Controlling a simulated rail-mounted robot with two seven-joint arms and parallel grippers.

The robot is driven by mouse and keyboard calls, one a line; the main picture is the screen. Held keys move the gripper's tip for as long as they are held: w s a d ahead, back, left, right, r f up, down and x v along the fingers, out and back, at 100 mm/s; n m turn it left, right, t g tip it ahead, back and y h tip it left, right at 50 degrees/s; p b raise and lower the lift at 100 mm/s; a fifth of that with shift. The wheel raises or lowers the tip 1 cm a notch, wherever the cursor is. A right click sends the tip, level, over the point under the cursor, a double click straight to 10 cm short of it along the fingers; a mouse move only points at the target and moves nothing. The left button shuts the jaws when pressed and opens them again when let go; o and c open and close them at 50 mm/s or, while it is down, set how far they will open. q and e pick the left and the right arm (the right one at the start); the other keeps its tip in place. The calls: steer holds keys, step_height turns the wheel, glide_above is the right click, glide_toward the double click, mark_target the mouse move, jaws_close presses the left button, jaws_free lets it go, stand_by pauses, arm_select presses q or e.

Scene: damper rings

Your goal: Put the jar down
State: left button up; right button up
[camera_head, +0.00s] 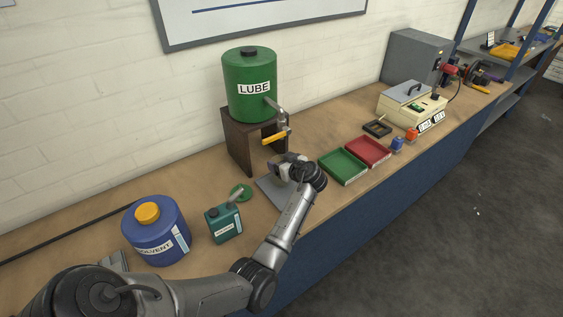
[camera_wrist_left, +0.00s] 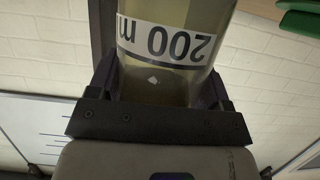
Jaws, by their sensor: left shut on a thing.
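The jar (camera_wrist_left: 165,78) is clear, with yellowish contents and a white band marked "200 m" that reads upside down in the left wrist view. My left gripper (camera_wrist_left: 160,95) is shut on it, one finger on each side. In the head view my left gripper (camera_head: 284,168) is in front of the lube stand, below the tap and above a grey plate (camera_head: 271,194). The jar is mostly hidden there by my wrist. I cannot tell whether it touches the plate. My right gripper is not in view.
The green lube drum (camera_head: 249,75) stands on a brown stand (camera_head: 238,142), its tap (camera_head: 276,138) facing my gripper. A green tray (camera_head: 342,166) and a red tray (camera_head: 368,151) lie to the right. A green can (camera_head: 224,224) and blue solvent jug (camera_head: 156,235) stand left.

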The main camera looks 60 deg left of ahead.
arm_select(q)
steer(key=shift+f, duration=0.3)
stand_by(0.5)
steer(key=o, duration=1.3)
steer(key=shift+d, duration=0.15)
steer(key=shift+d+r, duration=0.2)
steer(key=shift+d, duration=0.1)
steer(key=s+v, duration=0.1)
steer(key=v, duration=1.2)
steer(key=shift+w, duration=0.5)
steer(key=shift+r, duration=0.1)
